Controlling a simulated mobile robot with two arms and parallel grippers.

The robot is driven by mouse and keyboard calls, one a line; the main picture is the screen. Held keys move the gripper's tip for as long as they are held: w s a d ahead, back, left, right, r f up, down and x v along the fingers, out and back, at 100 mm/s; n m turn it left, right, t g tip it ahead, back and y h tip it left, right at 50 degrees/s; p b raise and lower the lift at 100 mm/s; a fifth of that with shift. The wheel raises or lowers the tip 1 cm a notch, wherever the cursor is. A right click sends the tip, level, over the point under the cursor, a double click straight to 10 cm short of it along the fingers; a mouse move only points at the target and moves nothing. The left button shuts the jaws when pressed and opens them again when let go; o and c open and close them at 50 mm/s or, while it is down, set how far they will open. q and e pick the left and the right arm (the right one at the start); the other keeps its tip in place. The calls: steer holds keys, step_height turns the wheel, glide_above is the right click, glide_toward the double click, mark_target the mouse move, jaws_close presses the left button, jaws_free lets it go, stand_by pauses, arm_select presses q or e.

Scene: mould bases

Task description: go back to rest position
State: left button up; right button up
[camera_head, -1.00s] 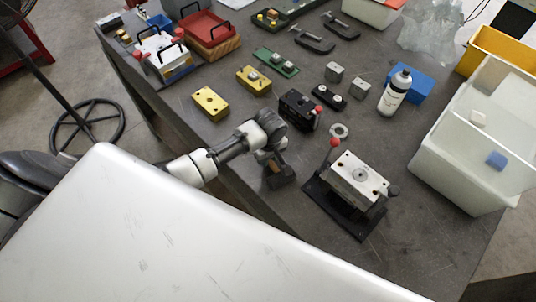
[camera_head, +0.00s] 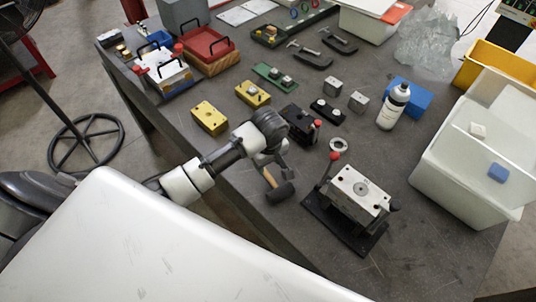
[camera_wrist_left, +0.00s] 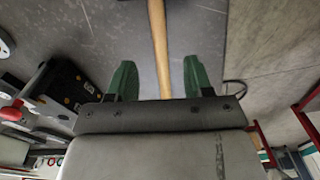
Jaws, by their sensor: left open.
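A mallet with a wooden handle and a dark head (camera_head: 280,192) is at the table's front edge, left of the black-based mould fixture (camera_head: 352,196). My left gripper (camera_head: 273,163) is just above the mallet in the head view. In the left wrist view my left gripper (camera_wrist_left: 158,80) has its two green fingers spread apart. The wooden handle (camera_wrist_left: 158,40) shows between them, with a gap on each side. The hand hides part of the handle's lower end there. My right gripper is not in view.
The dark table (camera_head: 420,165) holds yellow blocks (camera_head: 209,117), a black block (camera_head: 298,122), a white bottle (camera_head: 393,106) and a metal ring (camera_head: 338,144). A white bin (camera_head: 455,180) stands at the right. A red tray (camera_head: 207,48) is at the back left.

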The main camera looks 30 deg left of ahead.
arm_select(q)
step_height(320, 180, up, 5)
steer(key=s+d+f+m+t+h, duration=0.1)
steer(key=s+d+f+m+t, duration=0.15)
steer(key=s+m, duration=0.65)
steer(key=s+a+r+m, duration=0.25)
steer(key=s+m, duration=0.25)
steer(key=s, duration=0.8)
step_height(320, 180, down, 34)
steer(key=s+b, duration=0.1)
steer(key=b, duration=0.7)
steer(key=s+a+f+g+b, duration=0.1)
steer(key=s+f+b, duration=0.4)
steer(key=s+f, duration=1.1)
step_height(320, 180, down, 4)
steer(key=shift+a+g+y, duration=0.3)
steer(key=shift+a+g, duration=0.05)
steer(key=shift+a, duration=0.45)
